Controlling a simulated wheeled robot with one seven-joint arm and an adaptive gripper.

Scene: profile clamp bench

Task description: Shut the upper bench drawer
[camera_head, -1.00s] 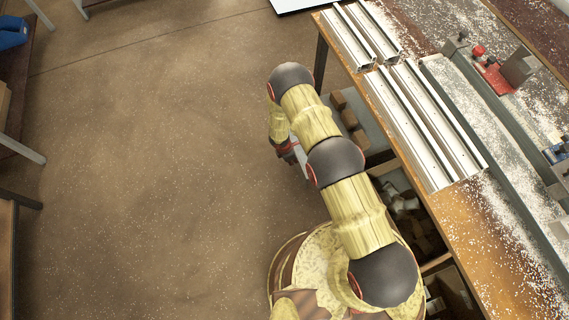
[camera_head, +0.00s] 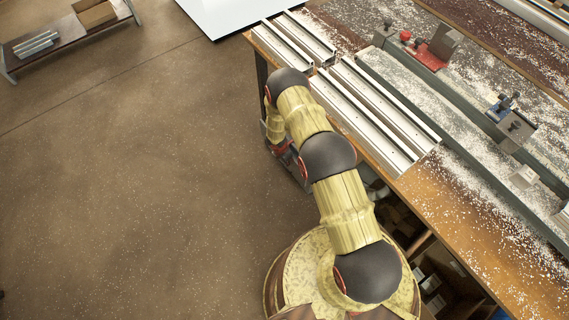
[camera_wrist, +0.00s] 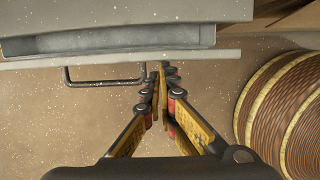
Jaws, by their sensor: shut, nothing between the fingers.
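The upper drawer's grey front panel (camera_wrist: 50,63) crosses the top of the wrist view. A strip of the drawer's grey inside shows behind it, so it stands somewhat open. Its dark bar handle (camera_wrist: 105,84) sticks out to the left of my gripper. My gripper (camera_wrist: 161,66) is shut and empty, its fingertips at the front panel, right of the handle. I cannot tell whether they touch it. In the head view my arm hides most of the drawer and my gripper, below the bench edge.
The bench top (camera_head: 445,205) carries aluminium profiles (camera_head: 365,125), a red clamp (camera_head: 432,54) and pale chips. Open shelves with boxes (camera_head: 435,285) lie under the bench at right. The floor (camera_head: 130,200) left of the bench is clear. A low rack (camera_head: 70,32) stands far left.

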